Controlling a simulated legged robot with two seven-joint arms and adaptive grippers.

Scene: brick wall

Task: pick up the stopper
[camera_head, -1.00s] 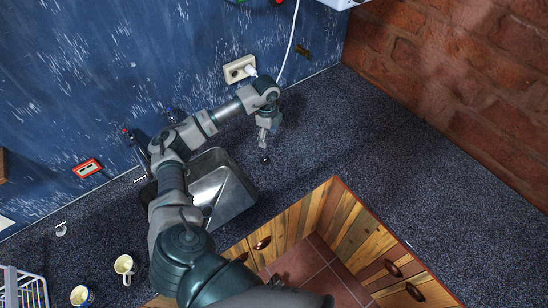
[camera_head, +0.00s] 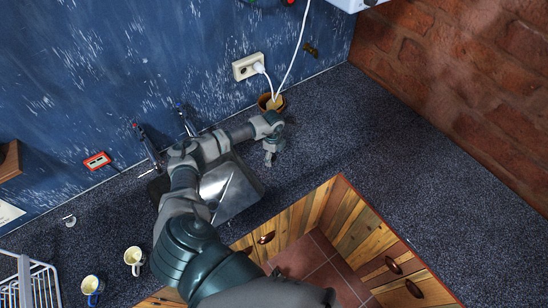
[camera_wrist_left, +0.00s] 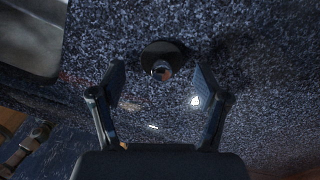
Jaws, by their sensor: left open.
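The stopper (camera_wrist_left: 161,60), a dark round disc with a shiny knob in its middle, lies on the speckled dark countertop in the left wrist view. My left gripper (camera_head: 270,157) points down over the counter, right of the sink. In the left wrist view its two fingers (camera_wrist_left: 160,82) are spread and empty. The stopper shows just beyond the fingertips, roughly centred between them; I cannot tell how high the fingertips are above it. In the head view I cannot make the stopper out, and the gripper seems to cover it. My right gripper is not in view.
The metal sink (camera_head: 238,197) is left of the gripper. A brown pot (camera_head: 265,101) stands near the wall below a socket (camera_head: 248,66) with a white cord. Two mugs (camera_head: 134,259) (camera_head: 91,287) and a white rack (camera_head: 38,275) are at lower left. The counter at right is clear.

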